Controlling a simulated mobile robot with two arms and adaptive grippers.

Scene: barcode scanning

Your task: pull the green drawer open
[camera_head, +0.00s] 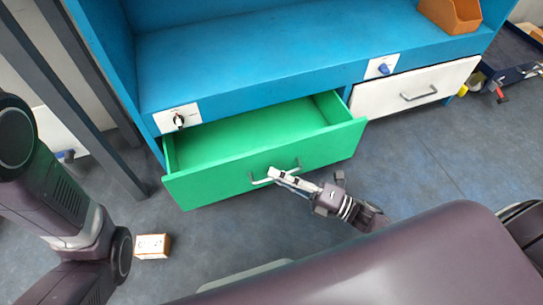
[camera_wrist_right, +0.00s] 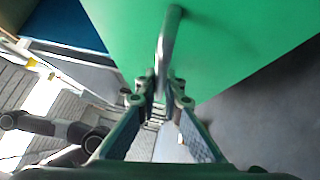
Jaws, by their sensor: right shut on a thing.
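The green drawer (camera_head: 215,187) is pulled well out of the blue cabinet, and its empty inside shows in the head view. A metal bar handle (camera_head: 259,181) sits on its front. My right gripper (camera_head: 272,174) is at this handle, with its fingers on the bar. In the right wrist view the handle (camera_wrist_right: 168,40) runs down between the fingertips of my right gripper (camera_wrist_right: 161,88), which are shut on it. The drawer front (camera_wrist_right: 225,45) fills the upper part of that view. My left gripper is not in view; only my left arm shows at the left.
The blue cabinet (camera_head: 250,55) has a closed white drawer (camera_head: 425,88) to the right. An orange bin (camera_head: 450,14) stands on its top surface. A small box (camera_head: 152,246) lies on the floor at the lower left. Dark metal posts stand at the left. Floor right of the green drawer is clear.

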